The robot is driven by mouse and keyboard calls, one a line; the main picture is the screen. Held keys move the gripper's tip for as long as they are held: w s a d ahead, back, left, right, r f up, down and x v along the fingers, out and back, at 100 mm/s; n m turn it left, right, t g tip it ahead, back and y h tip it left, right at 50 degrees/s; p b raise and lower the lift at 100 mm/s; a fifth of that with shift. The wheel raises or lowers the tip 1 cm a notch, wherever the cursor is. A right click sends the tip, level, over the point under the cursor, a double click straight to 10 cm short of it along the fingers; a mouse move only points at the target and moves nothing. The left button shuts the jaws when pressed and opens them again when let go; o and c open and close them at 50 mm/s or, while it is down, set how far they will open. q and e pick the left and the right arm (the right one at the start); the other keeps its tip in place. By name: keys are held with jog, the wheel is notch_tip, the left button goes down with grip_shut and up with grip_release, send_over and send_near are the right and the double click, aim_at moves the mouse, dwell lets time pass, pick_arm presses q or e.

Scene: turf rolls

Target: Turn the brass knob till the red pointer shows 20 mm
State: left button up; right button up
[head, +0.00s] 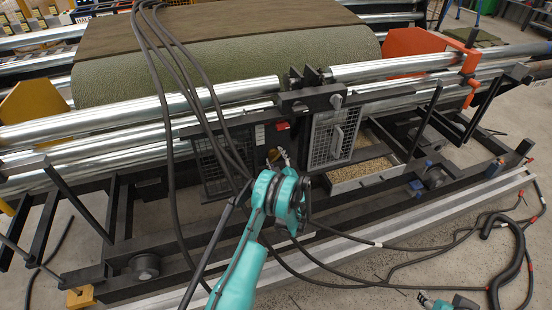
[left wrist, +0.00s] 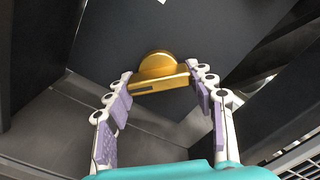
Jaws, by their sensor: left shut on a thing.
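The brass knob (left wrist: 158,68) sits on a dark plate in the left wrist view, with a round body and a straight grip bar across its front. My left gripper (left wrist: 160,84) is shut on it, one finger at each end of the bar. In the head view my left gripper (head: 280,162) reaches into the machine's dark front frame, and the knob is mostly hidden there. A small red patch (head: 283,126) shows above it, too small to tell whether it is the pointer. No scale reading can be made out. My right gripper's fingers do not show.
The green turf roll (head: 220,70) lies behind shiny steel rollers (head: 130,118). A mesh door (head: 333,138) and a tray of grain-like material (head: 362,170) are right of my left gripper. Black hoses (head: 172,90) hang down in front, and cables (head: 400,262) lie on the floor.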

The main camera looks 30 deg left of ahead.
aim_at(273, 136)
pick_arm(q)
jog(key=shift+m, duration=1)
jog(key=o, duration=1.2)
jog(key=shift+c, duration=0.2)
notch_tip(273, 136, up, 10)
jog(key=shift+f, duration=0.1)
